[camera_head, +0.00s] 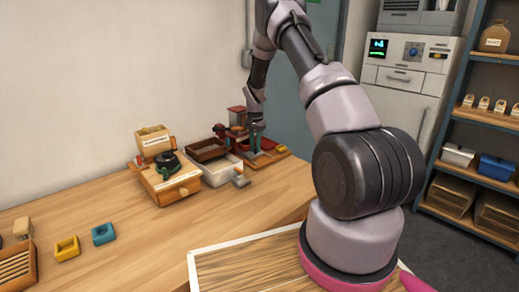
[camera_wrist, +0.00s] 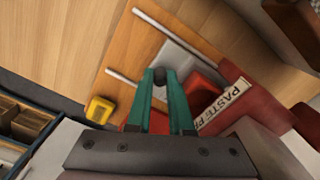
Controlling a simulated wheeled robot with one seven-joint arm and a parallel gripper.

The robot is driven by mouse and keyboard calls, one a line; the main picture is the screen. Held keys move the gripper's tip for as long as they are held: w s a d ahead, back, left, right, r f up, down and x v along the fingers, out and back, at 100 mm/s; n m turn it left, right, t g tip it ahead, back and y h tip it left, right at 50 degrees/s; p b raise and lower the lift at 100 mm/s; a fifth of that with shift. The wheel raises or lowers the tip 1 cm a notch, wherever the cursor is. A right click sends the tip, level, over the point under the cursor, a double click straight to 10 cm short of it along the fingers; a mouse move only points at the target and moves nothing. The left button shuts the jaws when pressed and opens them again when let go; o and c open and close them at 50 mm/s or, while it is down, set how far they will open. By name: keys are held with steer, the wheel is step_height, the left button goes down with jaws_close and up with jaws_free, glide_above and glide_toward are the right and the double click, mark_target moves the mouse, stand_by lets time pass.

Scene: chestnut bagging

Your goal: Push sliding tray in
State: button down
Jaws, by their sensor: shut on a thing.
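Just beyond the knob lies a flat light-grey plate (camera_wrist: 184,65), which looks like the sliding tray. It lies between two pale rails (camera_wrist: 178,33) on a wooden base (camera_wrist: 140,52). Red machine parts (camera_wrist: 205,88) and a label reading "PASTE P…" (camera_wrist: 222,108) are to the right. In the head view, my gripper (camera_head: 256,140) is at the red press-like machine (camera_head: 236,118), at the table's far end; its fingers partly hide the tray area there.
A white bin with a brown tray (camera_head: 207,150) stands left of the machine in the head view, beside another wooden device (camera_head: 168,188). A yellow block (camera_wrist: 100,108) lies near the base in the wrist view.

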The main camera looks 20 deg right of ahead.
steer(key=c, duration=0.8)
jaws_free()
steer(key=shift+r, duration=0.1)
step_height(320, 180, up, 11)
steer(key=shift+f, duration=0.2)
